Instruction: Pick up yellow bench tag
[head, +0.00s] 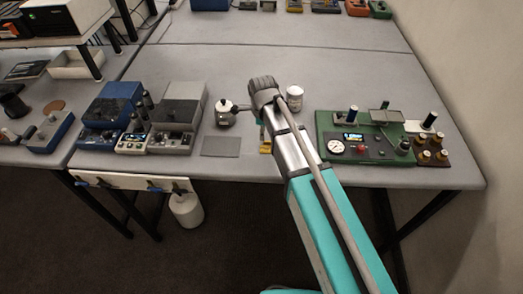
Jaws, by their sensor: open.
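A small yellow thing, likely the yellow bench tag (265,149), lies on the grey bench near its front edge, right of a flat grey plate (221,147). My arm partly covers it on the right. My gripper (261,121) hangs below the dark wrist at the end of my teal and silver arm. It is just behind the tag in the picture and mostly hidden by the arm. The jaws are open. I cannot tell the gap between the fingertips and the tag, or whether they touch.
Left are a blue device (109,104) and a grey device (179,105). A small round pot (226,113) and a white jar (294,98) flank my wrist. A green panel (365,137) with gauge and knobs stands right.

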